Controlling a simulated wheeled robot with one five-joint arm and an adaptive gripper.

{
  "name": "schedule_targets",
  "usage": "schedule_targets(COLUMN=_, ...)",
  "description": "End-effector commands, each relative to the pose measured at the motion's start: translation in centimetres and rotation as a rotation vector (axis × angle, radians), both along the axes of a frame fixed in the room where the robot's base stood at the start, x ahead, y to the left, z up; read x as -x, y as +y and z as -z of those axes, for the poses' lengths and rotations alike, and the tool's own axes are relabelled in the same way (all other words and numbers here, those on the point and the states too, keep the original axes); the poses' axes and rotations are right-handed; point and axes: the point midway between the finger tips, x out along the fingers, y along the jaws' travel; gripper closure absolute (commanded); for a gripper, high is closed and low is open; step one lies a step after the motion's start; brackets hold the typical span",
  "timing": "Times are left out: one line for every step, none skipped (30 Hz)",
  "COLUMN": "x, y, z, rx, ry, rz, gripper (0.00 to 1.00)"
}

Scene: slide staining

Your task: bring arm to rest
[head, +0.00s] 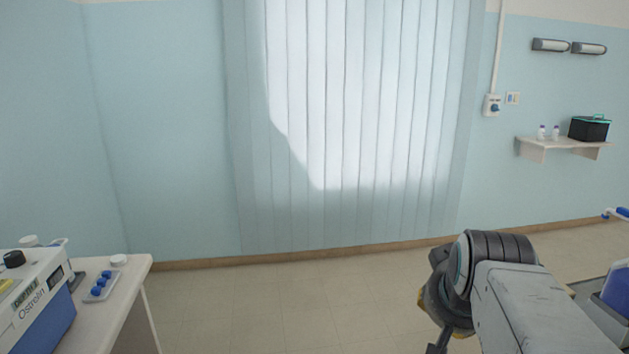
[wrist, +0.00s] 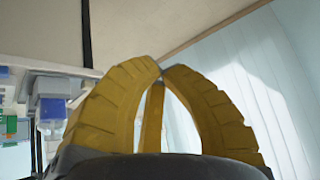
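My gripper (wrist: 161,70) shows in the wrist view as yellow ribbed fingers. The fingertips meet or nearly meet at the top, and nothing shows between them. In the head view my arm reaches in from the lower right, and its end hangs down past the bottom edge, so the fingertips are out of sight there. The gripper is away from the table and touches nothing that I can see.
A white table (head: 126,290) at the lower left bears a blue and white machine (head: 38,300) and a small tray with blue-capped items (head: 101,287). A wall shelf (head: 560,144) holds bottles and a dark box (head: 589,129). The floor (head: 280,310) between is clear.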

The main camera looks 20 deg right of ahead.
Motion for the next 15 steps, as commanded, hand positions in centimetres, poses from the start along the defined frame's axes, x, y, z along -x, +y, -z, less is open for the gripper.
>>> schedule_targets(x=0.0, y=2.9, z=-0.3, rx=-0.019, ry=0.039, rz=-0.089, gripper=1.00)
schedule_targets(x=0.1, y=4.3, z=0.1, rx=-0.028, ry=0.062, rz=-0.134, gripper=1.00)
schedule_targets(x=0.4, y=6.1, z=0.6, rx=-0.039, ry=0.094, rz=-0.192, gripper=1.00)
schedule_targets(x=0.7, y=7.4, z=0.9, rx=-0.045, ry=0.117, rz=-0.236, gripper=1.00)
schedule_targets(x=1.1, y=8.6, z=1.3, rx=-0.051, ry=0.138, rz=-0.277, gripper=1.00)
schedule_targets(x=1.7, y=10.0, z=1.7, rx=-0.058, ry=0.167, rz=-0.330, gripper=1.00)
schedule_targets(x=2.2, y=11.0, z=2.0, rx=-0.062, ry=0.188, rz=-0.367, gripper=1.00)
schedule_targets(x=2.6, y=11.9, z=2.2, rx=-0.066, ry=0.207, rz=-0.402, gripper=1.00)
schedule_targets(x=3.3, y=13.0, z=2.6, rx=-0.068, ry=0.232, rz=-0.447, gripper=1.00)
schedule_targets(x=3.8, y=13.7, z=2.8, rx=-0.069, ry=0.251, rz=-0.478, gripper=1.00)
schedule_targets(x=4.3, y=14.4, z=3.0, rx=-0.071, ry=0.267, rz=-0.506, gripper=1.00)
schedule_targets(x=4.9, y=15.1, z=3.3, rx=-0.072, ry=0.286, rz=-0.540, gripper=1.00)
schedule_targets(x=5.3, y=15.5, z=3.5, rx=-0.073, ry=0.300, rz=-0.562, gripper=1.00)
schedule_targets(x=5.7, y=16.0, z=3.7, rx=-0.074, ry=0.312, rz=-0.583, gripper=1.00)
schedule_targets(x=6.2, y=16.4, z=3.8, rx=-0.074, ry=0.326, rz=-0.607, gripper=1.00)
